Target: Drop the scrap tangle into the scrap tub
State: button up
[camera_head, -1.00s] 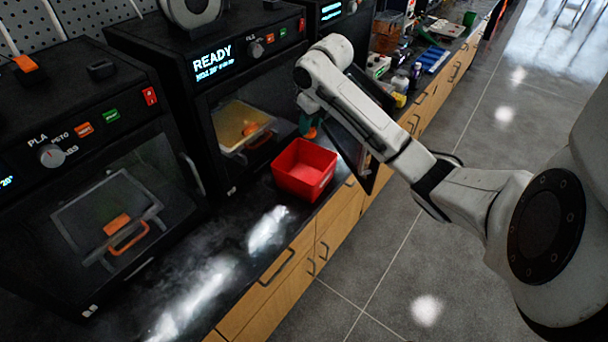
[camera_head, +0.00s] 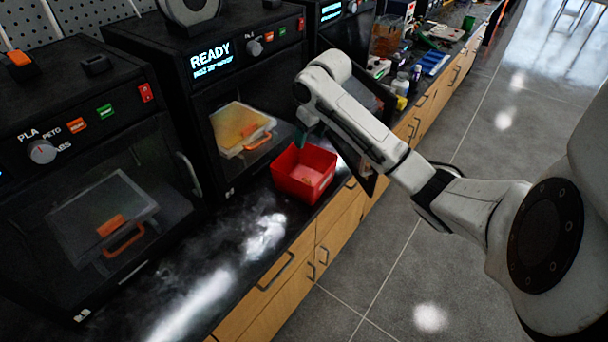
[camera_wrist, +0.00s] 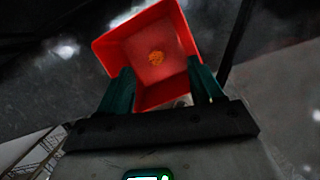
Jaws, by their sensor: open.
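The red scrap tub (camera_head: 302,190) stands on the dark counter in front of the printer marked READY. The wrist view looks down into the same red tub (camera_wrist: 118,50). A small orange scrap tangle (camera_wrist: 156,57) lies on the tub's floor. My gripper (camera_wrist: 160,70) is open, its two green fingers apart with nothing held between them, above the tub's near side. In the head view my gripper (camera_head: 301,137) is mostly hidden behind my arm, just over the tub's back edge.
The READY printer (camera_head: 211,66) has an open front with a yellowish plate (camera_head: 238,125) and orange handle inside. A second printer (camera_head: 60,130) stands left. An open dark door is beside the tub, partly behind my arm. Bottles and a blue tray (camera_head: 436,63) sit farther along the counter.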

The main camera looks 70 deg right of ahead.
jog(key=v, duration=1)
jog(key=shift+r+b, duration=0.35)
jog(key=shift+r, duration=0.05)
jog(key=shift+s+a, duration=0.1)
